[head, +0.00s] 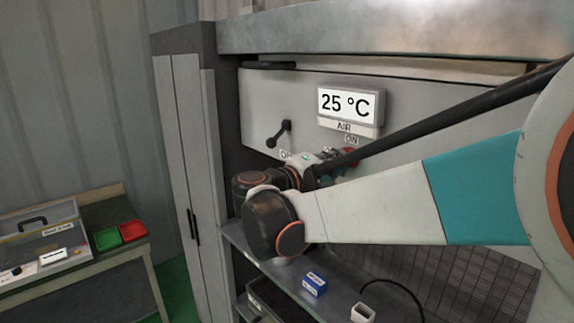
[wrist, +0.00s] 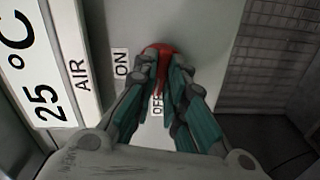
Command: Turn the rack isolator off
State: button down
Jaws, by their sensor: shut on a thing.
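The rack isolator is a red rotary handle on the grey panel (head: 300,100), below the AIR display; only a bit of its red (head: 351,154) shows behind my gripper in the head view. In the wrist view the red handle (wrist: 160,53) sits between my fingertips. My gripper (wrist: 165,72) is shut on it. A narrow red part runs between the fingers toward the OFF label (wrist: 157,103). The ON label (wrist: 121,63) lies to the left of the handle in this view. My fingers hide part of the handle, so its exact angle is hard to read.
The display (head: 347,104) reads 25 °C. A black lever (head: 280,133) is on the panel left of my gripper. A shelf (head: 330,300) below holds a blue-and-white box (head: 314,284) and a white one (head: 362,313). A bench with red (head: 132,230) and green trays (head: 107,239) stands left.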

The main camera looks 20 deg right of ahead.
jog(key=shift+n, duration=1)
jog(key=c, duration=1.6)
grip_release()
jog(key=shift+a, duration=0.1)
jog(key=shift+c, duration=0.2)
